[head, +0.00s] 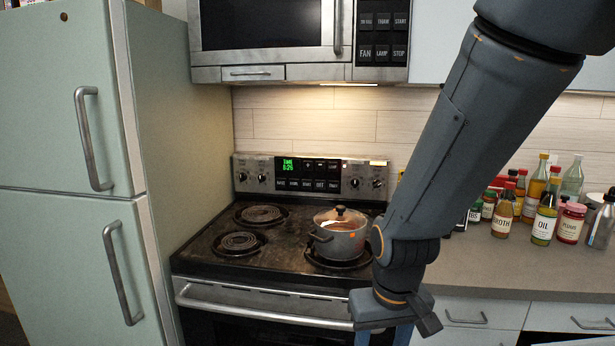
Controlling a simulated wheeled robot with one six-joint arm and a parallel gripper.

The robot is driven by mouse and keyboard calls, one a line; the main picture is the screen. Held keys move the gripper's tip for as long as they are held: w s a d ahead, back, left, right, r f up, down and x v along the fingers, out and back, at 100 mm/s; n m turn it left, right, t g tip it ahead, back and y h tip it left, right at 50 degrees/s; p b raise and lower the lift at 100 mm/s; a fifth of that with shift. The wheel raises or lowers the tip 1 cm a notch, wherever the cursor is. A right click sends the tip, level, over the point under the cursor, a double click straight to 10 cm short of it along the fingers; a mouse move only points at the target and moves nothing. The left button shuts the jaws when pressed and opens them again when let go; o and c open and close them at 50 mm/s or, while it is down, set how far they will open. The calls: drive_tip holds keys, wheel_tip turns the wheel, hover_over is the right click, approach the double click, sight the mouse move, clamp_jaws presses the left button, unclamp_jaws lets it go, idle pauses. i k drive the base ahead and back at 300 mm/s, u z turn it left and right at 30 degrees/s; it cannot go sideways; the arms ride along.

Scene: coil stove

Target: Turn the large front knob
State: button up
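The stove's back panel (311,176) carries small round knobs at both ends. Two knobs sit at its left end, the left one (241,177) and the right one (262,178). Two more sit at its right end, the left one (355,183) and the right one (377,183). I cannot tell from their size which is the large front knob. My gripper (384,339) hangs at the bottom edge, in front of the stove's right front corner. Its two blue fingers stand apart; their tips are cut off by the frame. It touches no knob that I can see.
A lidded pot (342,238) stands on the right front burner. The left burners (238,242) are bare. The oven handle (255,312) runs along the front. A fridge (65,250) stands left; bottles (545,215) crowd the right counter (500,262). A microwave (265,30) hangs above.

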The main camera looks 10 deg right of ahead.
sight(377, 183)
drive_tip(key=z, duration=1.1)
drive_tip(key=k, duration=0.4)
drive_tip(key=u, duration=0.55)
drive_tip(key=i, duration=1.2)
drive_tip(key=z, duration=0.05)
